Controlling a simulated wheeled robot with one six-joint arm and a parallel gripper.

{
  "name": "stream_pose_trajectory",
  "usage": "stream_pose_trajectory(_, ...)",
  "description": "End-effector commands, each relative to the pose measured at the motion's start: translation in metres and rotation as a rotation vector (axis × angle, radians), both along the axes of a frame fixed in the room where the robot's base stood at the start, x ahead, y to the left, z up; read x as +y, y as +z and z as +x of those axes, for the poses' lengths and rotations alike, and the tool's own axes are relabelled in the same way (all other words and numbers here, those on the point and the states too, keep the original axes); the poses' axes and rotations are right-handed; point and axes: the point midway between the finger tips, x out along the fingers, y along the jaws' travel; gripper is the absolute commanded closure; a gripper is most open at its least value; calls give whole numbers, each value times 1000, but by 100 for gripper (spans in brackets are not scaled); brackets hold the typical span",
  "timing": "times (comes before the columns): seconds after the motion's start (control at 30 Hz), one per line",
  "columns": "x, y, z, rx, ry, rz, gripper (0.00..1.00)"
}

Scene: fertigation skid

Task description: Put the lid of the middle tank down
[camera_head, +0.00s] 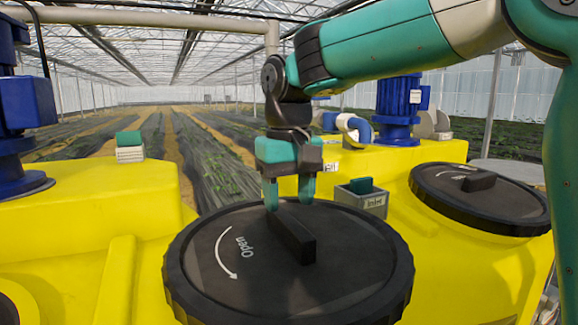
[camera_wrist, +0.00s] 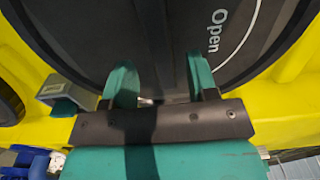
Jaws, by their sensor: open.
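The middle tank's lid (camera_head: 290,270) is a large round black disc with a ridged rim, a raised bar handle (camera_head: 292,236) and the white word "Open" with a curved arrow. It lies about level over the yellow middle tank (camera_head: 385,158); whether its rim is fully seated is hidden. My gripper (camera_head: 289,194) is open above the far end of the handle, its teal fingers pointing down. In the wrist view the fingers (camera_wrist: 162,88) stand on either side of the bar handle (camera_wrist: 155,35), with gaps visible beside it.
A grey box labelled "Inlet" (camera_head: 374,204) with a teal block stands just right of the lid. Another black lid (camera_head: 480,197) lies on the right tank. Blue motors (camera_head: 401,105) rise behind and at the left. A teal-and-white block (camera_head: 130,148) sits on the left tank.

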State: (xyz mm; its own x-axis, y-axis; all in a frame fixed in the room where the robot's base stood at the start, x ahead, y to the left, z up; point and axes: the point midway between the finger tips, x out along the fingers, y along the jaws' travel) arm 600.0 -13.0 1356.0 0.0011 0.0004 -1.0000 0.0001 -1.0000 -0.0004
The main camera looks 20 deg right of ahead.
Motion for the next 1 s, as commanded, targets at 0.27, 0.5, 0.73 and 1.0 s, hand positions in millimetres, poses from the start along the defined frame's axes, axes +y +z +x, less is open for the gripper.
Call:
stream_pose_trajectory(0.27,0,55,1,-2,0,1,47)
stream_pose_trajectory(0.5,0,71,0,1,0,0,47)
stream_pose_trajectory(0.73,0,72,0,2,0,0,47)
stream_pose_trajectory(1.0,0,71,0,1,0,0,47)
